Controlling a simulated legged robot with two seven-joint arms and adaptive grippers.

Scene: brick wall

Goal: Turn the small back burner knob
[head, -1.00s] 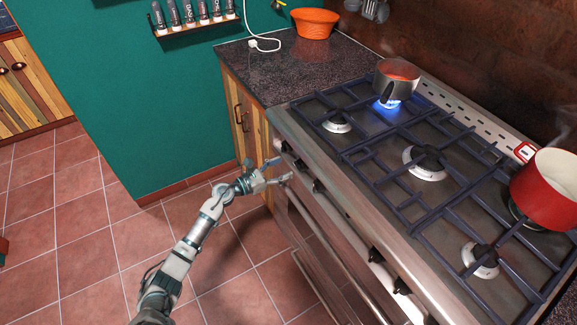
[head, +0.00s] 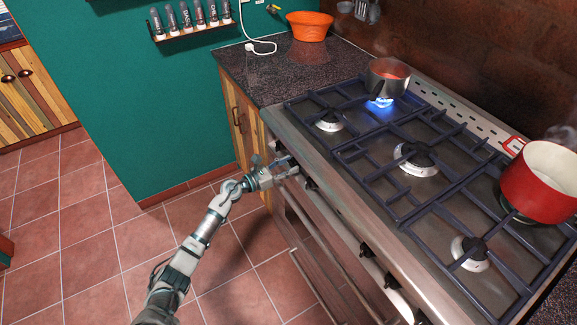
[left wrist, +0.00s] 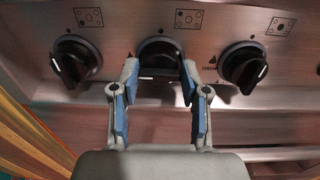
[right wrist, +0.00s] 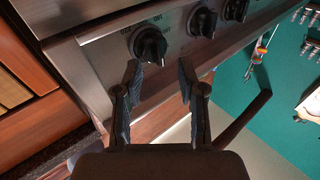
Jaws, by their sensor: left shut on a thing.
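The black knob (left wrist: 160,52) in the middle of the left wrist view sits on the steel front panel, under a small burner diagram too small to read surely. My left gripper (left wrist: 159,75) has its two fingers on either side of this knob and is shut on it; its pointer is partly hidden. In the head view my left gripper (head: 283,168) is at the front left of the stove. A blue flame (head: 380,102) burns under a small pot (head: 387,78) on the back left burner. My right gripper (right wrist: 158,78) is open and empty, close to another knob (right wrist: 150,43).
Other knobs flank the held one, left (left wrist: 76,62) and right (left wrist: 243,66), close to the fingers. A red pot (head: 540,183) steams at the right of the stove. An orange bowl (head: 309,26) stands on the dark counter (head: 290,68). The tiled floor is clear.

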